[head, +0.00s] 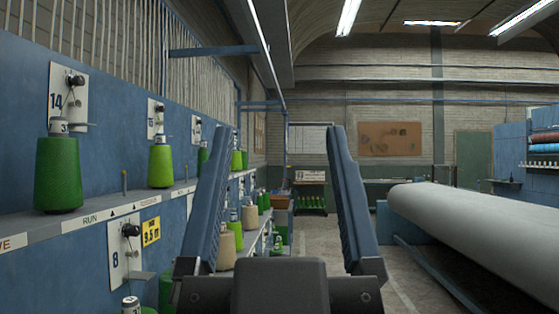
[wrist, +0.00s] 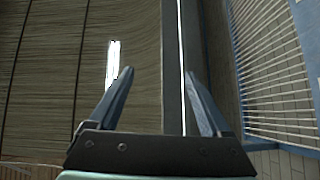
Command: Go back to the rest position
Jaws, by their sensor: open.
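My gripper (head: 277,190) is raised in the middle of the head view, its two blue fingers spread wide apart with nothing between them. In the wrist view my gripper (wrist: 160,105) also shows open and empty. Behind its fingers there is the ceiling, with a bright lamp (wrist: 112,65) and a long beam (wrist: 172,65). The gripper touches nothing that I can see.
A blue creel rack (head: 110,110) with green cones (head: 59,172) and beige cones (head: 249,218) runs along the left. A large pale roll (head: 470,225) lies on the right. A floor aisle (head: 415,280) runs between them.

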